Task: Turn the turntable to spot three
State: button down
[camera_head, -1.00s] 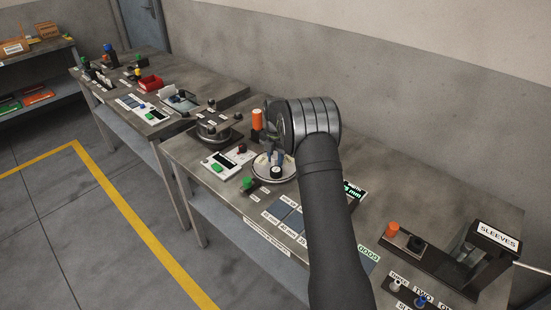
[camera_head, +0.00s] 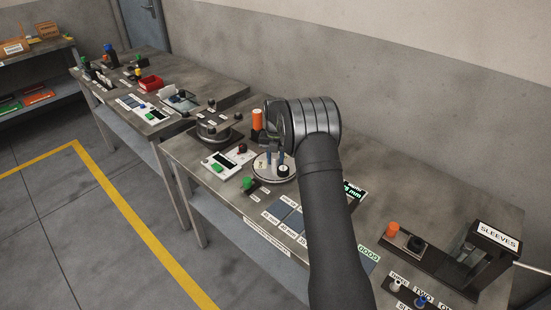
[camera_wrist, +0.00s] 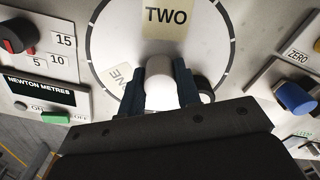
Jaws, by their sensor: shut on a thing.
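The turntable (camera_head: 262,177) is a pale round disc on the bench in the head view, partly hidden by my arm. In the wrist view the disc (camera_wrist: 215,40) fills the top middle, with a dark ring line near its edge. A label reading TWO (camera_wrist: 166,16) is upright at the top, and a label reading ONE (camera_wrist: 121,77) lies tilted at lower left. My gripper (camera_wrist: 160,88) is shut on a white post (camera_wrist: 161,90) standing on the disc. A black knob (camera_head: 284,171) shows on the disc, right of my gripper. No label reading three is visible.
In the wrist view a panel marked NEWTON METRES (camera_wrist: 42,90) and a dial (camera_wrist: 17,38) lie left. A blue knob (camera_wrist: 296,98) lies right. In the head view an orange cylinder (camera_head: 257,119) stands behind the disc, and a green knob (camera_head: 247,184) is in front.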

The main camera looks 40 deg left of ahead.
aim_at(275, 157)
jog(key=shift+n, duration=0.4)
dwell(0.4)
jog(key=c, duration=1.1)
grip_release()
jog(key=shift+o, duration=0.2)
notch_tip(275, 157, up, 17)
jog(key=shift+r, duration=0.2)
jog(key=shift+s, duration=0.1)
